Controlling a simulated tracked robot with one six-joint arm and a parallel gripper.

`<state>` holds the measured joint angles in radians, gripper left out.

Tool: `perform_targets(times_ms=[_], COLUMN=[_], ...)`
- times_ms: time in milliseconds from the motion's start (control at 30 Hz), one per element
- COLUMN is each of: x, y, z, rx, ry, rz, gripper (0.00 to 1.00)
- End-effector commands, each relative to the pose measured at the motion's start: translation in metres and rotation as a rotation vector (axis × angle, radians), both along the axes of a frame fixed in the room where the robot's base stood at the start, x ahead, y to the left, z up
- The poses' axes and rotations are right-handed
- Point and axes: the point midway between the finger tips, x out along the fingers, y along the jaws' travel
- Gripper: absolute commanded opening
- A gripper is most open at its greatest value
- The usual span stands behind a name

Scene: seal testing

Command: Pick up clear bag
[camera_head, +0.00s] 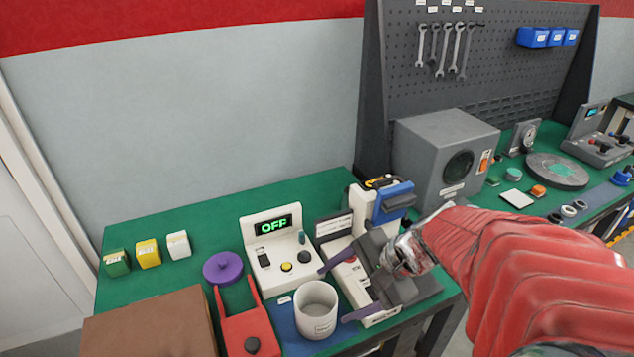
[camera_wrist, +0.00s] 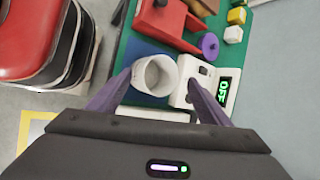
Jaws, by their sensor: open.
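I cannot make out a clear bag in either view. My gripper (camera_head: 332,296) is open, with its two purple fingers spread and nothing seen held between them. It is over the front of the bench, beside a white cup (camera_head: 318,322). In the wrist view the fingers of my gripper (camera_wrist: 158,80) point toward the cup (camera_wrist: 142,75), which appears between their tips. I cannot tell how far the fingers are above it. My gripper hides part of the white device (camera_head: 346,280) beneath it.
A control box reading OFF (camera_head: 278,262), a purple disc (camera_head: 222,267), a red fixture (camera_head: 246,327) and a brown box (camera_head: 150,325) crowd the green bench (camera_head: 202,216). Green, yellow and white blocks sit at left. A grey speaker-like box (camera_head: 443,150) stands behind my arm.

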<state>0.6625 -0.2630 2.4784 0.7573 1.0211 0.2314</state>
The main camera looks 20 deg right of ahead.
Motion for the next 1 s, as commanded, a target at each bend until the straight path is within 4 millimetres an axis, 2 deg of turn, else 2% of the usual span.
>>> perform_targets(times_ms=[267,467,633,800,900,1000], x=[0.019,0.024,0.016,-0.001,-0.009,-0.013], y=[-0.060,-0.119,-0.177,-0.231,-0.251,-0.260], z=[-0.013,-0.022,-0.032,-0.043,-0.047,-0.049], rx=[0.316,0.541,0.731,0.892,0.950,0.978], ry=[0.022,0.001,-0.041,-0.097,-0.123,-0.136], rz=[-0.426,-0.733,-0.995,-1.219,-1.297,-1.333], gripper=[0.72,0.72,0.72,0.72,0.72,0.72])
